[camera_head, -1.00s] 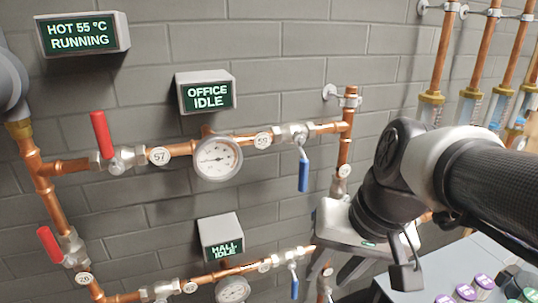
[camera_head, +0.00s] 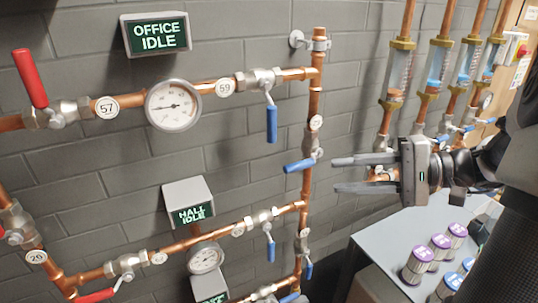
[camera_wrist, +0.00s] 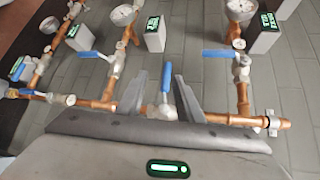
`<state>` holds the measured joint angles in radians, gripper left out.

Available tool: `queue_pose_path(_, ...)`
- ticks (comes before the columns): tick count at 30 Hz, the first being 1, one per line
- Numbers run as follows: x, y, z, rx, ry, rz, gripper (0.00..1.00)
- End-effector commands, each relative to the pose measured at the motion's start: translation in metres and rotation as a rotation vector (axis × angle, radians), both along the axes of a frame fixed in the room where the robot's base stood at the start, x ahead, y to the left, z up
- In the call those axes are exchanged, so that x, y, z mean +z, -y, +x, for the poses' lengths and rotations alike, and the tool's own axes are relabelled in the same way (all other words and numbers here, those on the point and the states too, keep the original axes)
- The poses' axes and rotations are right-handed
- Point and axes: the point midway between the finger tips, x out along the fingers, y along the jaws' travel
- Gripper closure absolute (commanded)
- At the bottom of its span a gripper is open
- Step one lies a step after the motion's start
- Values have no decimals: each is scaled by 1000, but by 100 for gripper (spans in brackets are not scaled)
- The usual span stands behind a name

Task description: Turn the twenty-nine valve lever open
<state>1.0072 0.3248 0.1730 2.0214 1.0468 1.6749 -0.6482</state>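A blue valve lever (camera_head: 300,165) sticks out to the left, across the vertical copper riser, below a round tag (camera_head: 316,122) too small to read. My gripper (camera_head: 337,174) is open and empty just right of this valve, its fingers pointing left. In the wrist view the same blue lever (camera_wrist: 165,80) shows between the two spread fingers (camera_wrist: 152,88), with no grip on it. Another tag (camera_head: 36,257) at lower left looks like 29 or 26, not clear; the valve (camera_head: 15,225) above it is partly cut off.
A valve tagged 59 has a blue lever (camera_head: 271,124) hanging down; one tagged 57 has a raised red lever (camera_head: 29,78). A gauge (camera_head: 173,105) sits between them. Flow tubes (camera_head: 440,62) stand behind my gripper. A grey table (camera_head: 385,240) with purple-topped cans (camera_head: 418,265) lies below.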

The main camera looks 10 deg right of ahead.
Motion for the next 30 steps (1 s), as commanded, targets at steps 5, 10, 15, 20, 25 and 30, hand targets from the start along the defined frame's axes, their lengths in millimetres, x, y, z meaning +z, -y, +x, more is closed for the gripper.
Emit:
queue_pose_path(5, 5, 28, 1, -55, 85, 69, 67)
queue_pose_path(10, 6, 16, 8, -54, 94, 74, 67)
queue_pose_path(15, 1, -14, 22, -52, 91, 72, 67)
queue_pose_path(20, -5, -46, 37, -53, 90, 71, 67)
queue_pose_path(25, -10, -78, 53, -53, 89, 72, 67)
queue_pose_path(30, -14, -105, 67, -53, 88, 71, 67)
